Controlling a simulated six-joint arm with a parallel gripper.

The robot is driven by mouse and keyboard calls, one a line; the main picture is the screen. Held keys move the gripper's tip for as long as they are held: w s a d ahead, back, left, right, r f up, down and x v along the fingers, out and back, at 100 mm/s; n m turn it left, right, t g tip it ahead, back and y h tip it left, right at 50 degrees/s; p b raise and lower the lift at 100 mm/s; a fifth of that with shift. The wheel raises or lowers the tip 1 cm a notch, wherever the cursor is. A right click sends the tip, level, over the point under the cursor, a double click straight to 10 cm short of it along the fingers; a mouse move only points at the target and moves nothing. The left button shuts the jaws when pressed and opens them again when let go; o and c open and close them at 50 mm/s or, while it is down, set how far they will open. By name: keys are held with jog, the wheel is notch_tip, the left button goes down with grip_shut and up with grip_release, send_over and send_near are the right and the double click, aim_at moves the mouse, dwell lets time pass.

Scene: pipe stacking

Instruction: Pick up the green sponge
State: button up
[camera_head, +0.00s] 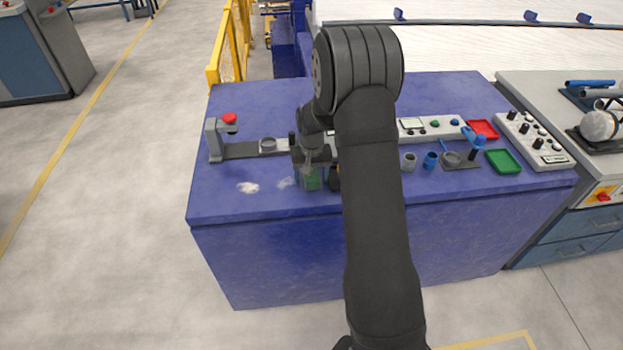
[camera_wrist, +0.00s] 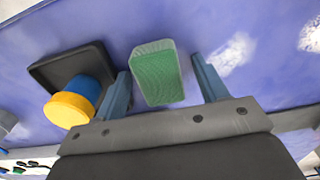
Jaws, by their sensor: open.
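The green sponge (camera_wrist: 158,76) is a small block on the blue table. In the wrist view it lies between the two open fingers of my gripper (camera_wrist: 166,88), with a visible gap on each side and nothing held. In the head view the sponge (camera_head: 312,181) shows as a small green patch just below my gripper (camera_head: 313,168), partly hidden by it. Whether the fingers reach down to the sponge's height cannot be told.
A black tray (camera_wrist: 48,70) with a blue and yellow cylinder (camera_wrist: 75,102) sits close left of the fingers. White smudges (camera_head: 248,187) mark the table left of the sponge. Pipe pieces (camera_head: 430,160), a red tray (camera_head: 482,129) and a green tray (camera_head: 503,161) stand to the right.

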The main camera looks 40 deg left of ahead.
aim_at(314, 175)
jog(key=c, duration=1)
jog(key=shift+c, duration=0.2)
jog(key=shift+r, duration=0.15)
jog(key=shift+r, duration=0.3)
jog(key=r, duration=0.4)
jog(key=shift+w+d, duration=0.15)
jog(key=shift+d, duration=0.2)
jog(key=w+d+r, duration=0.3)
jog(key=d+r, duration=0.3)
jog(key=d, duration=0.4)
jog(key=shift+d, duration=0.3)
jog(key=shift+r, duration=0.1)
